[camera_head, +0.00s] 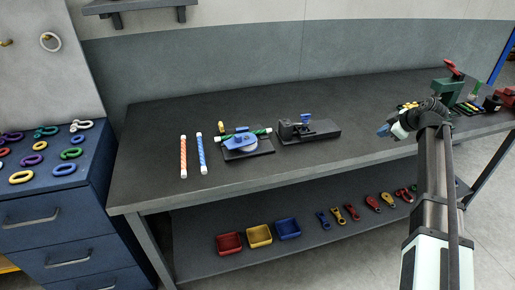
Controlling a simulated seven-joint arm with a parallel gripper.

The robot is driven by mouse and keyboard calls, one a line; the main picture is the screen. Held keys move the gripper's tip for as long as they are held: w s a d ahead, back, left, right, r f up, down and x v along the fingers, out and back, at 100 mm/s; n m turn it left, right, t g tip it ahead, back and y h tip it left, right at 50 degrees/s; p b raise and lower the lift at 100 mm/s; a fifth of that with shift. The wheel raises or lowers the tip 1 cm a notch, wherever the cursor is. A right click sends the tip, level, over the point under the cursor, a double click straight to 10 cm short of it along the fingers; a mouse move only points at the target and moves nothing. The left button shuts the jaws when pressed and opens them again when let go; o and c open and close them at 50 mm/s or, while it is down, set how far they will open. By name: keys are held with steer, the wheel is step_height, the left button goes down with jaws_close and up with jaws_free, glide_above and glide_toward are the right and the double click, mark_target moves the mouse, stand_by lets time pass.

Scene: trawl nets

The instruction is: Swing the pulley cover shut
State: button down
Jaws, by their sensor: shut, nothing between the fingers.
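The pulley (245,145) sits on a dark square base plate (262,148) on the workbench, left of the picture's middle. A blue piece (232,138) that looks like its cover lies over it at an angle. A green and white rod or rope piece (262,131) crosses at the pulley. The view is too small to tell how far open the cover stands. My gripper (383,130) is shut and empty, over the right half of the bench, well to the right of the pulley and apart from it.
A dark block with a blue handle (305,120) stands right of the pulley. Orange (183,157) and blue (202,154) striped rods lie to its left. A green vise-like tool (447,92) stands at far right. The bench between block and gripper is clear.

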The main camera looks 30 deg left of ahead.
mark_target(241, 138)
steer(key=s+a+r+n+g+y, duration=0.1)
steer(key=s+a+n+g, duration=0.3)
steer(key=s+a, duration=1.25)
steer(key=s+a+r+n+g, duration=0.1)
steer(key=s+a+n, duration=0.5)
steer(key=s+a, duration=1)
steer(key=w+a+f, duration=0.1)
steer(key=a+f, duration=0.1)
steer(key=w+a+f, duration=0.1)
steer(key=a+f, duration=0.2)
steer(key=w+a+f, duration=0.1)
steer(key=a+f, duration=0.1)
steer(key=a, duration=0.1)
steer(key=shift+w+a+f, duration=0.1)
steer(key=shift+a+f, duration=0.05)
steer(key=shift+w+a+f, duration=0.2)
steer(key=shift+w+a, duration=0.75)
steer(key=shift+a, duration=0.3)
steer(key=shift+w+a, duration=0.3)
steer(key=shift+a, duration=0.15)
